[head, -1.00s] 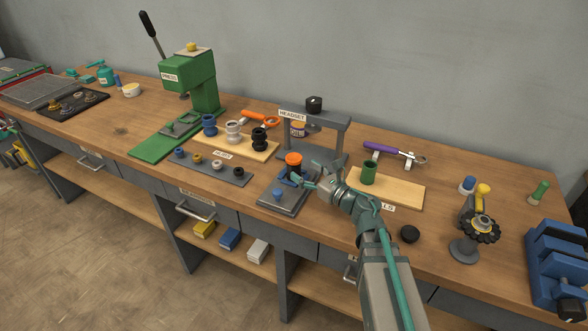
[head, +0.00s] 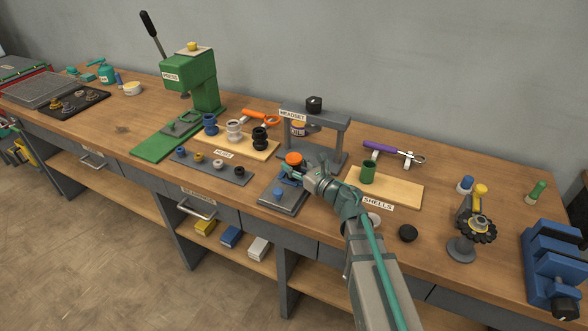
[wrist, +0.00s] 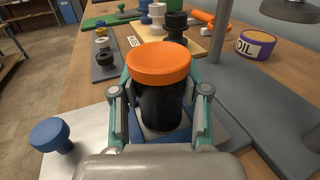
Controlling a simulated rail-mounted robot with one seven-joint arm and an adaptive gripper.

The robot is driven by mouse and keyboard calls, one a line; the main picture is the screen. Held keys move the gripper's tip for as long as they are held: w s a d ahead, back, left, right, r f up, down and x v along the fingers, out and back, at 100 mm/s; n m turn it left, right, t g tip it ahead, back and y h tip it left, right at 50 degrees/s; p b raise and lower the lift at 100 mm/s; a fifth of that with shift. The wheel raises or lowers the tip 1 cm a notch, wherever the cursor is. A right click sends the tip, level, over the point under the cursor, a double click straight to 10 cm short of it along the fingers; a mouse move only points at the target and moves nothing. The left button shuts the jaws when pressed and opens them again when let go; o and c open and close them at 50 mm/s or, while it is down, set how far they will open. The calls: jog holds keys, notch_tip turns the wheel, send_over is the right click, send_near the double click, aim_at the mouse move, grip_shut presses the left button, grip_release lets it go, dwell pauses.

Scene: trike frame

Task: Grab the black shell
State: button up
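The black shell (wrist: 160,106) stands upright in the wrist view, with a wide orange piece (wrist: 159,62) on its top. The orange piece also shows in the head view (head: 293,158), above the grey fixture plate (head: 272,204) in front of the HEADSET stand. My gripper (wrist: 160,88) has one finger on each side of the shell, just below the orange rim. The fingers look spread, with narrow gaps to the shell's sides. In the head view my gripper (head: 297,173) hides most of the shell.
The grey HEADSET stand (head: 343,138) rises just behind. A blue knob (wrist: 52,134) is on the plate at left. A SHELLS board (head: 405,190) with a green shell (head: 368,172) lies to the right. An oil tin (wrist: 256,46) stands behind.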

grip_shut()
jog(key=shift+r, duration=0.15)
